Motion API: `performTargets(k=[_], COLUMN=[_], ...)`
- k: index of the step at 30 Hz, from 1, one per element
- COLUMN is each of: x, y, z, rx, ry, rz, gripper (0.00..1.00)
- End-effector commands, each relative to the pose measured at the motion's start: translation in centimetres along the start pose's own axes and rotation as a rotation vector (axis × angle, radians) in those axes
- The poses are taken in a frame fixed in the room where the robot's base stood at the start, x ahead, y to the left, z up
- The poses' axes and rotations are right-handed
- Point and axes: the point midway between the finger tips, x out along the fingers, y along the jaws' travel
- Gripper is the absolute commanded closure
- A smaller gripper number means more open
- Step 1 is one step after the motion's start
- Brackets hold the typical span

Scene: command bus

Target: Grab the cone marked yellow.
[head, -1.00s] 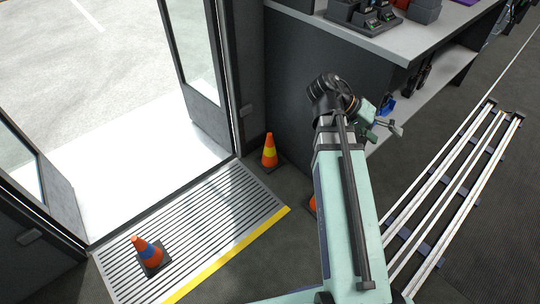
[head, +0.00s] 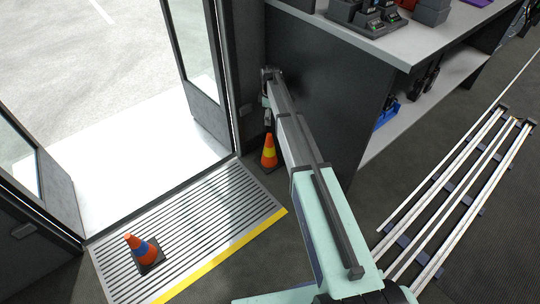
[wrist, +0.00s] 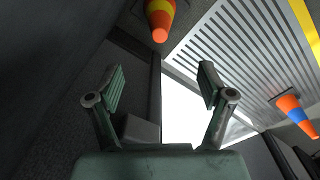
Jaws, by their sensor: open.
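An orange cone with a yellow band (head: 268,152) stands upright on the dark floor, by the corner between the doorway and the counter. The same yellow-banded cone shows at the top of the wrist view (wrist: 160,17), beyond my fingertips and between them from side to side. My gripper (wrist: 158,85) is open and empty, with its two green fingers apart and not touching the cone. In the head view my arm reaches to just above and behind this cone, and the fingers are hard to make out there.
An orange cone with a blue band (head: 143,252) stands on the ribbed step plate (head: 215,222); it also shows at the right of the wrist view (wrist: 298,115). The counter (head: 330,75) is right of my arm. Metal rails (head: 460,190) lie on the floor at right.

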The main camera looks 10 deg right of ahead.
Motion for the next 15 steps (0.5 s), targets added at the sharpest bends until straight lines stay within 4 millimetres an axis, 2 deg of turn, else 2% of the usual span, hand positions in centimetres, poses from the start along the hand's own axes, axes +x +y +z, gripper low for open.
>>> performTargets(k=[4, 8, 15], x=[0.4, 1.8, 6.3], y=[0.0, 0.0, 0.0], z=[0.1, 0.1, 0.1], rx=[-0.036, -0.037, -0.036], ry=[-0.002, -0.003, -0.004], rz=[0.002, 0.001, 0.0], gripper=[0.2, 0.2, 0.2])
